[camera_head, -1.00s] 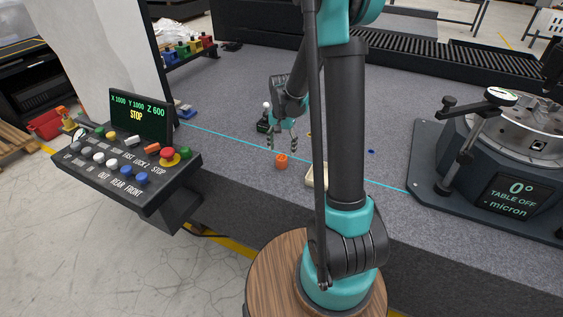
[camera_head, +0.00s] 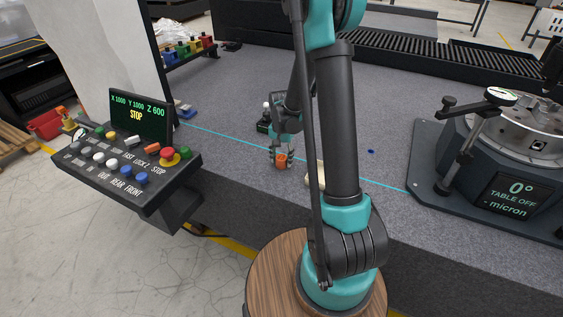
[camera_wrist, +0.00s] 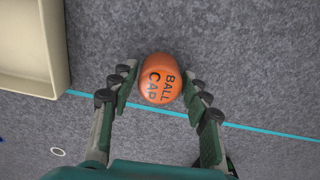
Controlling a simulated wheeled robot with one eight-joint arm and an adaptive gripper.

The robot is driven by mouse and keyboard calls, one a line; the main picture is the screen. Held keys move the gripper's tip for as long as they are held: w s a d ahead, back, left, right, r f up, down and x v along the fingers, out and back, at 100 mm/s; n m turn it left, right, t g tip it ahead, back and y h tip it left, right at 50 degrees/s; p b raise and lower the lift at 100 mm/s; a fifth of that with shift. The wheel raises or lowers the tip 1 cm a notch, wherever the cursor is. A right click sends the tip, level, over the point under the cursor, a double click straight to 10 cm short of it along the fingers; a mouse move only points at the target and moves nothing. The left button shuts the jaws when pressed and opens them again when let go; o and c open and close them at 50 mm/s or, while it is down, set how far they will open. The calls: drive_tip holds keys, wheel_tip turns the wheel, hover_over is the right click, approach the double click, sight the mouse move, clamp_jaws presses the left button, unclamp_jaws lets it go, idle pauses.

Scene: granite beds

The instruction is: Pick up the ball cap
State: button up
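The ball cap is a small orange cylinder (camera_wrist: 160,78) with "BALL CAP" written on its top, standing on the grey granite bed. It also shows in the head view (camera_head: 281,161). My gripper (camera_wrist: 163,82) is open, with one finger on each side of the cap. In the head view my gripper (camera_head: 281,157) is low over the bed, right at the cap. A small gap seems to show between the fingers and the cap; contact cannot be told for sure.
A cream tray (camera_wrist: 58,45) lies close beside the cap, partly behind my arm in the head view. A cyan line (camera_head: 225,138) crosses the bed. A dark piece with a white ball (camera_head: 264,118) stands behind my gripper. The measuring table (camera_head: 500,150) stands at right.

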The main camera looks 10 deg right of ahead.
drive_tip(key=c, duration=0.4)
drive_tip(key=shift+r, duration=0.1)
